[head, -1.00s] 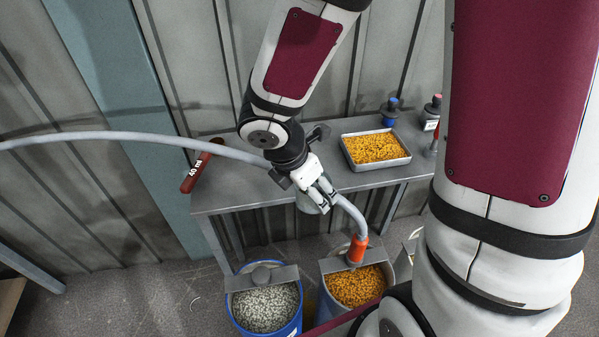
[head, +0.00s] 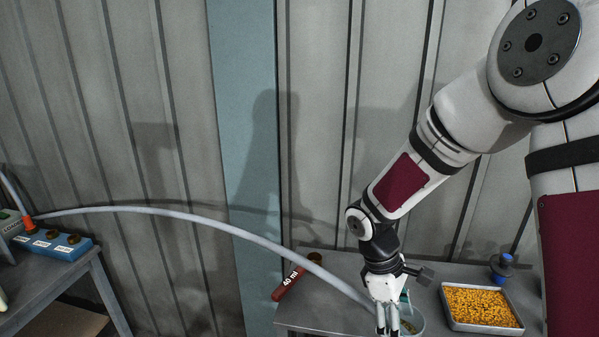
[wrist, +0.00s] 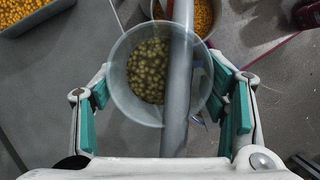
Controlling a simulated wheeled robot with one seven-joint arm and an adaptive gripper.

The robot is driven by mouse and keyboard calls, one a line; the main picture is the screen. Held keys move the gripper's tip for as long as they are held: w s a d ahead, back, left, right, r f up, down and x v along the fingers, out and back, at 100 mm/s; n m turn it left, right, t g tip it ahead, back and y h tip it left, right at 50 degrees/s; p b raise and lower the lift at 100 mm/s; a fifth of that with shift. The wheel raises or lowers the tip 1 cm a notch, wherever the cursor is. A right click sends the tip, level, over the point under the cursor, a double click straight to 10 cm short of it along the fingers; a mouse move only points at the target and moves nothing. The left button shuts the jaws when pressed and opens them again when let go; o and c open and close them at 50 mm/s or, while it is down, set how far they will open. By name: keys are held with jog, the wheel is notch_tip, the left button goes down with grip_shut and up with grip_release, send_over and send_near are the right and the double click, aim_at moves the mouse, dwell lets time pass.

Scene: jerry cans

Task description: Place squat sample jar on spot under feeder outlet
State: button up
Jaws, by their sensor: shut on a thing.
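My gripper (head: 388,322) is at the bottom of the head view, over the front of the grey bench. It is shut on a squat, clear jar (head: 414,323), partly cut off by the frame edge. In the wrist view the round jar (wrist: 120,75) sits between the teal finger pads of my gripper (wrist: 163,90). Yellow-green pellets (wrist: 149,75) show within its outline; I cannot tell whether they are inside or seen through it. A grey machine (head: 12,226) with a green top stands at the far left. No feeder outlet or spot can be made out.
A grey hose (head: 200,222) arcs from an orange fitting (head: 29,224) at left towards my gripper, and crosses the jar in the wrist view. A blue box (head: 58,246) stands on the left table. A pellet tray (head: 480,309) and a red tube (head: 288,283) lie on the bench.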

jog(key=w+m, duration=0.1)
jog(key=m, duration=0.1)
jog(key=m+g+y+p, duration=0.1)
jog(key=m, duration=0.1)
jog(key=w+m+y, duration=0.1)
jog(key=m, duration=0.1)
jog(key=shift+w+a+m+g+p, duration=0.15)
jog(key=shift+w+m+g+p, duration=0.15)
jog(key=shift+w+m+p, duration=0.1)
jog(key=m, duration=0.1)
jog(key=w+m+y, duration=0.1)
jog(key=m, duration=0.1)
jog(key=w+m+p, duration=0.1)
jog(key=shift+a+f+m+y, duration=0.2)
jog(key=shift+a+m+y, duration=0.1)
jog(key=shift+a+y, duration=0.1)
jog(key=shift+s+d, duration=0.1)
jog(key=shift+d, duration=0.05)
